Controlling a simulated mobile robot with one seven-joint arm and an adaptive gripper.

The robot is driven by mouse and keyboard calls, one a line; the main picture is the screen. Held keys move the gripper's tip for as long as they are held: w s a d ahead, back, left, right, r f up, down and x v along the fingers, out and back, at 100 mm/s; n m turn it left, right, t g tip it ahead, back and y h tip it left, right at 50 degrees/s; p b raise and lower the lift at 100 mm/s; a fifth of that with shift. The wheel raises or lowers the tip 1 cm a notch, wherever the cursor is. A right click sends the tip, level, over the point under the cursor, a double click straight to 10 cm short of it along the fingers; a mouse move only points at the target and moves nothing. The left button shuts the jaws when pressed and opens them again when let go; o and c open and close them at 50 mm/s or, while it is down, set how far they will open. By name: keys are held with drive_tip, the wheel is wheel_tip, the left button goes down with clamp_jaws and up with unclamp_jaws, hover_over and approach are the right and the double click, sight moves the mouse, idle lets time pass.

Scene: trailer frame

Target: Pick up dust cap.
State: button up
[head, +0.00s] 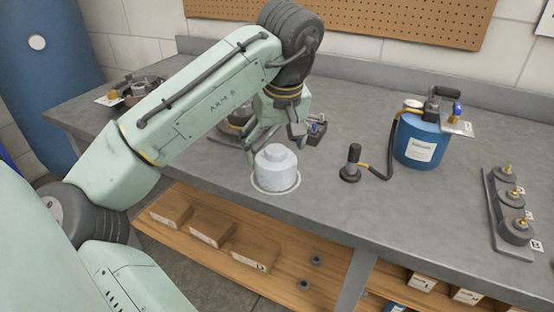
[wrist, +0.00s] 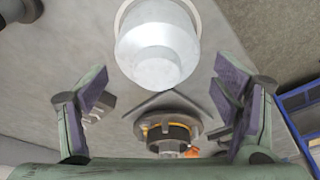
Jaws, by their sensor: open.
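A pale grey-white stepped cap with a narrower round top, which looks like the dust cap (head: 276,168), stands upright inside a white ring marking on the bench. In the wrist view the cap (wrist: 158,52) is at the top middle, ahead of the fingertips and centred between them. My gripper (head: 284,134) is open and empty, above and just behind the cap in the head view. In the wrist view my gripper (wrist: 160,90) has its purple-padded fingers wide apart, with neither touching the cap.
A grey hub with a yellow ring (wrist: 168,134) sits by an angled bracket behind the cap, partly hidden by my arm in the head view. A blue canister (head: 420,140) with a hose and black nozzle (head: 352,164) is right. A rack of fittings (head: 510,205) is far right.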

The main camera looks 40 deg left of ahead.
sight(274, 161)
drive_tip(key=shift+p+x, duration=0.5)
drive_tip(key=shift+x, duration=2.2)
drive_tip(key=shift+w, duration=0.15)
drive_tip(key=c, duration=0.8)
